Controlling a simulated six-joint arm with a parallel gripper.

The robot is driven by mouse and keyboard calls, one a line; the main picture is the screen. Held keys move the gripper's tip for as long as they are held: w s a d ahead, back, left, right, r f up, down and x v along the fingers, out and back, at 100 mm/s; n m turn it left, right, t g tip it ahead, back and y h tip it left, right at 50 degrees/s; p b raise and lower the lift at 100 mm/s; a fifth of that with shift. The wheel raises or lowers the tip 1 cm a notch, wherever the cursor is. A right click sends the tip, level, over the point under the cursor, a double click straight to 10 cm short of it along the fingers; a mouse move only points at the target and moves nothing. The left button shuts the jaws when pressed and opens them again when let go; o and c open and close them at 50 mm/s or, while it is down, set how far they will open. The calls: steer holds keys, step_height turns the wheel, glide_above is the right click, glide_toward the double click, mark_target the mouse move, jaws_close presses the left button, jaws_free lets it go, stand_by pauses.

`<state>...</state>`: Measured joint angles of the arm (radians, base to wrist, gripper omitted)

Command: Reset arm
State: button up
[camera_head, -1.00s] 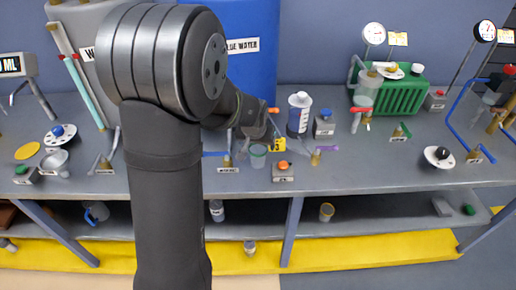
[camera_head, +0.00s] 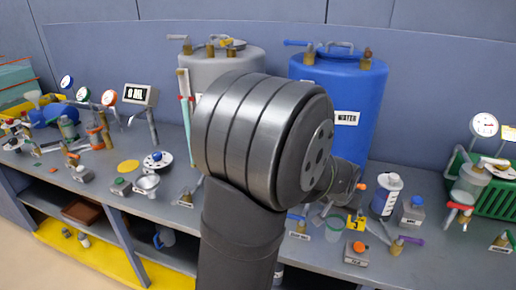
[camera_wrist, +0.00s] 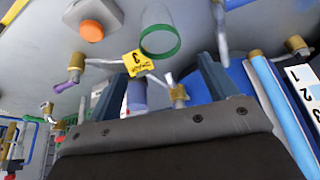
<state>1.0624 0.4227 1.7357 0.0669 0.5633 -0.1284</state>
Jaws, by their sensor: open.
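My gripper is mostly hidden behind my own arm in the head view. In the wrist view its two fingers (camera_wrist: 158,88) are spread apart, with no object held between them. Beyond them show a clear cup with a green rim (camera_wrist: 160,44), a yellow tag marked 3 (camera_wrist: 138,63) and a brass valve (camera_wrist: 178,92). The same cup (camera_head: 335,224) and yellow tag (camera_head: 356,222) stand on the bench in the head view, right of my arm.
A blue water barrel (camera_head: 352,85) and a grey barrel (camera_head: 219,64) stand behind my arm. A white bottle (camera_head: 387,195) and an orange-capped box (camera_head: 358,251) are to the right.

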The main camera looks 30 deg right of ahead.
mark_target(337, 220)
steer(key=x, duration=1.1)
steer(key=shift+f, duration=0.15)
steer(key=shift+r, duration=1)
steer(key=shift+w, duration=0.1)
